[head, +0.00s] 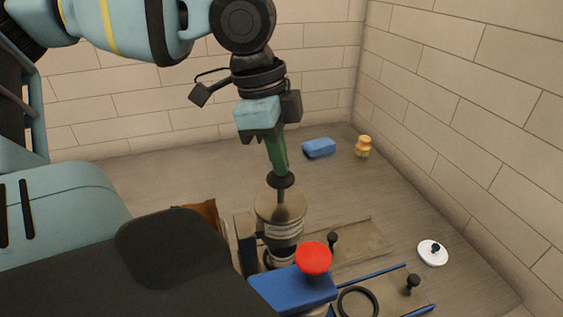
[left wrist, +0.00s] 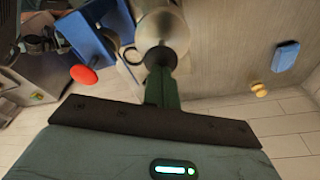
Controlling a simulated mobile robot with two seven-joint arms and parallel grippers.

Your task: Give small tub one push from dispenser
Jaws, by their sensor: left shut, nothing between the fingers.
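The dispenser (head: 281,212) is a tan and grey cylinder with a label band and a dark round plunger knob (head: 281,181) on a thin stem. It stands in the middle of the counter. My left gripper (head: 279,172) has green fingers, is shut and empty, and points down with its tips at the knob. In the left wrist view the fingertips (left wrist: 161,72) meet the dark knob over the dispenser's round top (left wrist: 164,32); I cannot tell how hard they touch. The small tub cannot be made out clearly; the area below the dispenser is partly hidden. My right gripper is not in view.
A blue device with a red knob (head: 314,257) stands close in front of the dispenser. A blue block (head: 319,148) and a yellow jar-like item (head: 363,147) are at the back. A white lid (head: 432,253) and a black ring (head: 358,302) lie right. Brick walls enclose the corner.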

